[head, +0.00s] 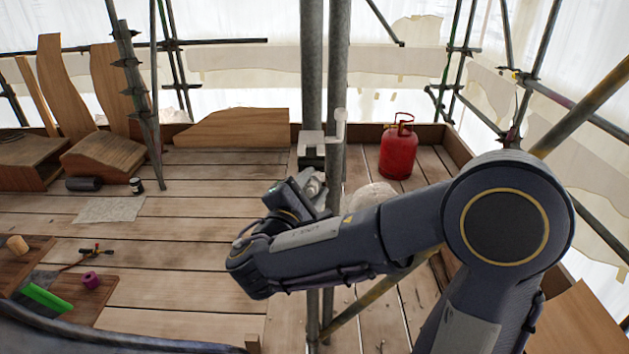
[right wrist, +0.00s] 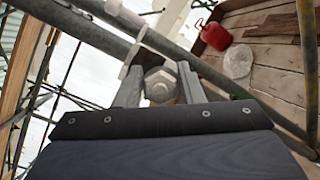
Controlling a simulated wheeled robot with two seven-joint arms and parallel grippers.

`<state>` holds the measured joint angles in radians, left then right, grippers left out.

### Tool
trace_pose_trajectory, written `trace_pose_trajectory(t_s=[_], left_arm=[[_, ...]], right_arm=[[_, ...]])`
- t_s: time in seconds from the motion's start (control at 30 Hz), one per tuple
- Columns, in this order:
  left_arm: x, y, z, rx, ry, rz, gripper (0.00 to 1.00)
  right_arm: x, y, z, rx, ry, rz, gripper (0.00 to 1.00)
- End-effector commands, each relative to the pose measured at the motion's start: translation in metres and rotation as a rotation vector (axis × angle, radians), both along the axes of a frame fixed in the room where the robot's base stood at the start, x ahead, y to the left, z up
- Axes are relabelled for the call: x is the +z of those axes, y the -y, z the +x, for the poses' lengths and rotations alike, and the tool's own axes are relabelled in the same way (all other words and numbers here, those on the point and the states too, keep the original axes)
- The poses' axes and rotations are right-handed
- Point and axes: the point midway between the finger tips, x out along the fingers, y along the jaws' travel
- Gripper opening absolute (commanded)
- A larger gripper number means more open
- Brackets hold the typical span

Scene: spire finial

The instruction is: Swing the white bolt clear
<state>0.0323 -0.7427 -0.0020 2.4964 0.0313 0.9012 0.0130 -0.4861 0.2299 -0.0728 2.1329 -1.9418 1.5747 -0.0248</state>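The white bolt (head: 340,125) stands up at the right side of a pale coupler (head: 312,150) on the upright poles. It seems to show in the right wrist view as a white piece (right wrist: 127,55) against the pole. My right gripper (head: 314,184) is just below the coupler. In the right wrist view, the fingers of my right gripper (right wrist: 160,78) stand apart with a grey hex nut (right wrist: 160,86) between them. The nut nearly fills the gap; whether the fingers press on it I cannot tell. My left gripper is not in view.
Two upright poles (head: 337,60) stand close together behind my right gripper. A red gas bottle (head: 398,150) stands on the planks to the right. Boards with small tools (head: 75,300) lie at lower left. The middle-left planks (head: 190,240) are clear.

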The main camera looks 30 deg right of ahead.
Motion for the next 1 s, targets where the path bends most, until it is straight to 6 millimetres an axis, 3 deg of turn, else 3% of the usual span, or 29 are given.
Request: trace_pose_trajectory(t_s=[0.37, 0.67, 0.8, 1.0], left_arm=[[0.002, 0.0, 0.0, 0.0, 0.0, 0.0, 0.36], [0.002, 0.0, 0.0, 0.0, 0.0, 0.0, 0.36], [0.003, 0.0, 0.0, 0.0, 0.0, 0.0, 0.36], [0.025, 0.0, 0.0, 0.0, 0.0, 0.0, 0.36]], right_arm=[[-0.001, 0.009, 0.006, 0.001, -0.001, 0.0, 0.34], [-0.001, 0.009, 0.006, 0.001, -0.001, 0.0, 0.0], [0.0, 0.009, 0.006, 0.0, -0.004, 0.002, 0.0], [0.013, 0.01, 0.009, 0.0, -0.094, 0.058, 0.0]])
